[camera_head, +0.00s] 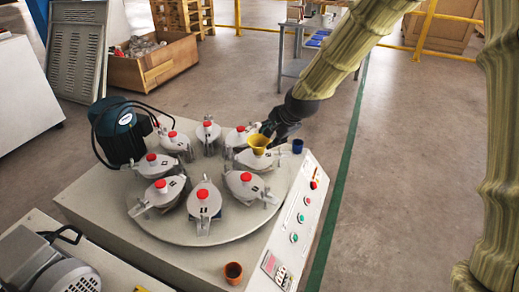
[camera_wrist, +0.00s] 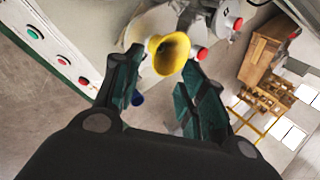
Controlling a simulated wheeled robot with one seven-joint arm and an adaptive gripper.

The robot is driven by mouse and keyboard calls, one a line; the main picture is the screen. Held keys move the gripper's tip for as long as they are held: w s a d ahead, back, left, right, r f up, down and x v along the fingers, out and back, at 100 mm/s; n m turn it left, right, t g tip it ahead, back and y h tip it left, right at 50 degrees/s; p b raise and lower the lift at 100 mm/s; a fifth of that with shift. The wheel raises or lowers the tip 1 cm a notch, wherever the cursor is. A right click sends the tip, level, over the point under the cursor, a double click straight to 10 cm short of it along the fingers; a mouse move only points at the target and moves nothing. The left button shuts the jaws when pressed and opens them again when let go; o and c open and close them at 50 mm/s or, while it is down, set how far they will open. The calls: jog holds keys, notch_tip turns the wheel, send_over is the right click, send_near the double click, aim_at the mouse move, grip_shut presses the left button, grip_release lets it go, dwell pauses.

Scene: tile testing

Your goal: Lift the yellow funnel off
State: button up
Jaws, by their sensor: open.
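The yellow funnel (camera_head: 258,141) stands upright, wide mouth up, on one of the grey lidded units (camera_head: 254,159) on the round turntable (camera_head: 235,225), at its right side. It also shows in the wrist view (camera_wrist: 171,54), beyond the fingertips. My gripper (camera_head: 274,129) is just behind and right of the funnel in the head view, partly hidden by it and very dark. In the wrist view my gripper (camera_wrist: 157,69) is open, its two fingers apart with the funnel seen between and past their tips. The gripper holds nothing. Contact with the funnel is not visible.
Several units with red knobs (camera_head: 203,194) ring the turntable. A small blue cup (camera_head: 297,146) stands at the right edge by the control panel (camera_head: 293,225). An orange cup (camera_head: 233,271) is at the front. A dark green motor (camera_head: 119,130) stands at the left.

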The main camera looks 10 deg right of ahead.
aim_at(263, 145)
jog(key=b+x, duration=0.4)
jog(key=x, duration=0.4)
jog(key=shift+d+f+b, duration=0.15)
jog(key=shift+f+b, duration=0.05)
jog(key=shift+b, duration=0.15)
jog(key=shift+w+f+b, duration=0.35)
jog(key=shift+w+f, duration=0.1)
jog(key=shift+f, duration=0.1)
jog(key=shift+a, duration=0.2)
grip_shut()
